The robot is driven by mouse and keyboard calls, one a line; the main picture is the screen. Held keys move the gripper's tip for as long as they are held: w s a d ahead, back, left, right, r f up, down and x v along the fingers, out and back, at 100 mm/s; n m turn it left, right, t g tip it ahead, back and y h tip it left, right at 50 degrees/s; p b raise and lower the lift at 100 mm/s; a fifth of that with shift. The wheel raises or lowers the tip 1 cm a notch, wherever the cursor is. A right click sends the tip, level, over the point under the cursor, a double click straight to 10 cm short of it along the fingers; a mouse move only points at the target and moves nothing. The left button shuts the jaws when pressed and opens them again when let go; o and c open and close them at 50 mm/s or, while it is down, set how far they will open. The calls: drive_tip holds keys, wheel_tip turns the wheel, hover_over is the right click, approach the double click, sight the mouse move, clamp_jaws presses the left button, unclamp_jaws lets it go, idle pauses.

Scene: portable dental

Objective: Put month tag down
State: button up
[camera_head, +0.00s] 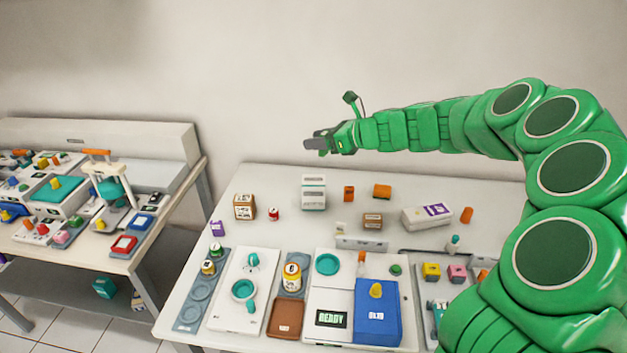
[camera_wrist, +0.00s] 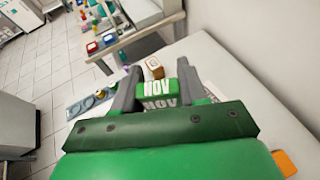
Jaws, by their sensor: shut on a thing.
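The month tag (camera_wrist: 158,86), green and white with "NOV" on it, sits between the two grey fingers of my gripper (camera_wrist: 156,78) in the wrist view. My gripper is shut on it. In the head view my gripper (camera_head: 318,142) is stretched out to the left, high above the back of the white table (camera_head: 285,185). The tag cannot be made out clearly there, and its underside is hidden.
The table holds a brown box (camera_head: 244,207), a red can (camera_head: 273,214), a white stacked unit (camera_head: 313,192), a blue panel (camera_head: 378,312) and a "READY" display (camera_head: 332,319). A second cluttered table (camera_head: 150,235) stands left across a gap. Back-left tabletop is bare.

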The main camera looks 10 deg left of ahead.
sight(327, 153)
wheel_tip(327, 153, down, 4)
drive_tip(key=shift+f, duration=0.15)
drive_tip(key=shift+w+a+f, duration=0.7)
drive_tip(key=shift+w+f, duration=0.95)
drive_tip(key=shift+w, duration=0.45)
drive_tip(key=shift+w+a+f, duration=0.7)
drive_tip(key=shift+w+f, duration=0.95)
drive_tip(key=shift+w, duration=0.5)
drive_tip(key=shift+w+a+f, duration=0.7)
drive_tip(key=shift+w+f, duration=0.95)
drive_tip(key=shift+w, duration=0.45)
drive_tip(key=shift+f, duration=0.1)
drive_tip(key=shift+w+a+f, duration=0.1)
drive_tip(key=shift+w+f, duration=0.05)
drive_tip(key=shift+f, duration=0.05)
drive_tip(key=shift+w+f, duration=0.1)
drive_tip(key=shift+f, duration=1.5)
drive_tip(key=shift+f, duration=0.1)
drive_tip(key=o, duration=1.1)
